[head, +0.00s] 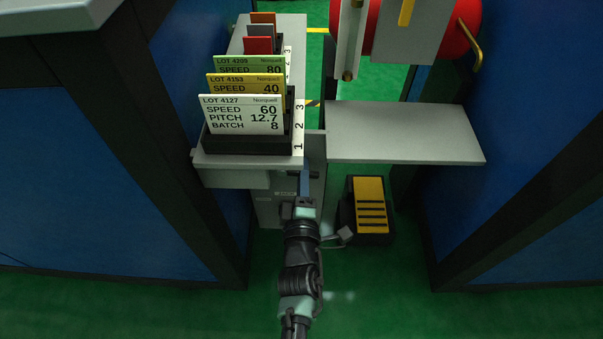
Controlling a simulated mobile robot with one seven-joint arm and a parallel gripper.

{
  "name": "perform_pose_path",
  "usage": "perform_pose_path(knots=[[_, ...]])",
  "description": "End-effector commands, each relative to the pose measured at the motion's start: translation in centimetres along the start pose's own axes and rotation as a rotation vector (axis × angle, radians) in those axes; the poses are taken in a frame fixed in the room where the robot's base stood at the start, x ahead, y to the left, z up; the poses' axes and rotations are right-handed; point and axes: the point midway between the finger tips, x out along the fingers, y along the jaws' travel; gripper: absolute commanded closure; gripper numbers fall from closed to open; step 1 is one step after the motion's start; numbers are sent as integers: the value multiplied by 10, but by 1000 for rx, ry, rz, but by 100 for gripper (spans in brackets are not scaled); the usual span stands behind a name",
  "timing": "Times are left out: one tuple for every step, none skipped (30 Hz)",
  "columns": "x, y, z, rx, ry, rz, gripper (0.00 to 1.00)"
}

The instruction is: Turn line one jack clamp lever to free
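A grey cabinet (268,213) with small labels, too small to read surely, stands below the card shelf. My arm reaches up from the bottom middle, and my gripper (306,186) is at the cabinet's front, under the shelf's right end. The wrist covers most of the gripper, so its fingers and any gap between them cannot be made out. I cannot pick out the line one jack clamp lever; it may be hidden behind my gripper and wrist. Whether the gripper touches anything cannot be told.
A grey shelf (199,158) above holds upright lot cards (241,115) in slots numbered 1 to 3. A bare grey plate (400,135) juts out at right. A yellow-topped pedal (371,205) stands on the green floor. Blue panels (95,150) flank both sides. A red roll (455,28) is at top right.

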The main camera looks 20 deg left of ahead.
Motion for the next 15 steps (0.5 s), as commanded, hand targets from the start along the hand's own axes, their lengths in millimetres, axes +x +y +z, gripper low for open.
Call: perform_pose_path(knots=[[-1,1,-1,-29,2,0,100],[-1,2,-1,-47,2,0,100],[-1,2,-1,-68,1,-1,100],[-1,3,-1,-82,1,-1,100],[-1,3,-1,-96,1,-1,100],[-1,4,-1,-112,1,-1,100],[-1,4,-1,-123,1,-1,100],[-1,5,-1,-133,1,-2,100],[-1,5,-1,-145,1,-2,100],[-1,6,-1,-152,1,-2,100],[-1,6,-1,-158,0,-2,100],[-1,6,-1,-166,0,-2,100],[-1,6,-1,-170,0,-2,100],[-1,7,-1,-174,0,-2,100],[-1,7,-1,-178,0,-2,100]])
